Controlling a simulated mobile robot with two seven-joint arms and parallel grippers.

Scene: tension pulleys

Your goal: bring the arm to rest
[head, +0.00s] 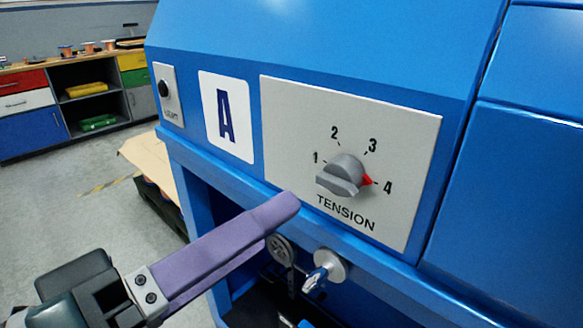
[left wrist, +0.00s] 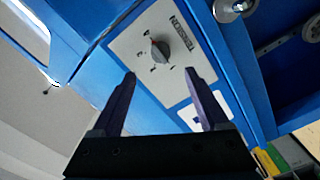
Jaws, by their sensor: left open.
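The grey tension knob (head: 340,174) sits on a pale panel (head: 290,110) on the blue machine. Its red pointer is at the 4 mark. My left gripper (head: 284,210) comes in from the lower left, with its purple fingers below and left of the knob, apart from it. In the left wrist view the gripper (left wrist: 160,73) is open and empty, its two fingers spread wide. The knob (left wrist: 159,50) shows beyond the gap between the fingertips. My right gripper is in neither view.
A key-like silver part (head: 322,272) and a grey pulley (head: 281,250) are under the panel, close to my fingers. A black light switch (head: 164,89) and an A sign (head: 226,116) are to the left.

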